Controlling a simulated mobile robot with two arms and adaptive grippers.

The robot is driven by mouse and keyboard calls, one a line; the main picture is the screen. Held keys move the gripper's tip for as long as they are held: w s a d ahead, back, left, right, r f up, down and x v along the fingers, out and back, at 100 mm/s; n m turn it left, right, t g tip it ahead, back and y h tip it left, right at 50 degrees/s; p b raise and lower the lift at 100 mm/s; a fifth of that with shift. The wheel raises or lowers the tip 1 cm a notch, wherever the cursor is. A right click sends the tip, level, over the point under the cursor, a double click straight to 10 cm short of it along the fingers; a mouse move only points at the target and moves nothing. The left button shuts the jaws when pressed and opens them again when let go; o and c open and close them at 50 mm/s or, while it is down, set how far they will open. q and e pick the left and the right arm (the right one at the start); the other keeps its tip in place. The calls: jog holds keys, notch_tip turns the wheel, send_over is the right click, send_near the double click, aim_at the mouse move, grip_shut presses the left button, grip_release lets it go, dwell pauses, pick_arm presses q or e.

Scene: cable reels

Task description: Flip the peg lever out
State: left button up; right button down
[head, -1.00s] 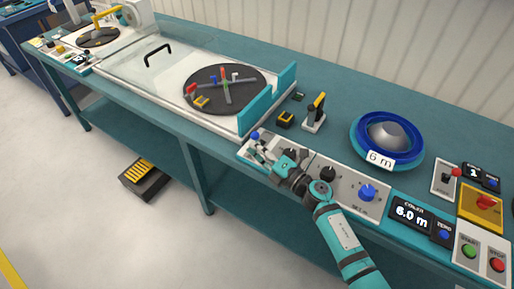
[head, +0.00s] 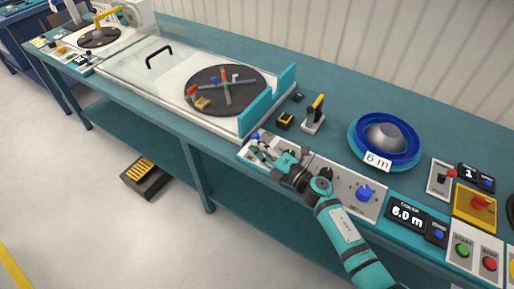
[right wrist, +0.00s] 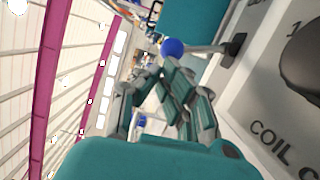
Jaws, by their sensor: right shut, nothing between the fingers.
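A lever with a blue ball knob (head: 255,136) stands at the left end of the white control panel (head: 345,201). In the right wrist view the blue knob (right wrist: 172,47) sits on a thin grey rod running to a dark pivot (right wrist: 235,45). My right gripper (head: 262,153) is shut and empty, low over the panel's left end, close to the lever. In the right wrist view its fingertips (right wrist: 168,72) lie just below the knob; I cannot tell whether they touch it. My left gripper is not in view.
A dark disc (head: 226,102) with coloured pegs and teal side plates (head: 256,112) lie behind the panel. A blue reel (head: 385,142) marked 6 m stands to the right. The panel has a blue knob (head: 365,193); start and stop buttons (head: 476,256) are farther right.

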jog(key=shift+w+d+r+m+p, duration=0.15)
jog(key=shift+w+r+m+p, duration=0.15)
jog(key=shift+r+p, duration=0.3)
jog(key=m+p, duration=0.1)
jog(key=w+d+r+m+p, duration=0.1)
jog(key=p, duration=0.1)
jog(key=m+p, duration=0.1)
jog(key=shift+w+d+r+g+h, duration=0.15)
jog(key=shift+w+d+g+h, duration=0.05)
jog(key=shift+w+g+h, duration=0.15)
jog(key=shift+w+d+m+p, duration=0.25)
jog(key=shift+m+p, duration=0.15)
jog(key=shift+p, duration=0.2)
jog(key=shift+w+f+m, duration=0.1)
jog(key=shift+f+m, duration=0.1)
jog(key=shift+m, duration=0.1)
jog(key=shift+f, duration=0.1)
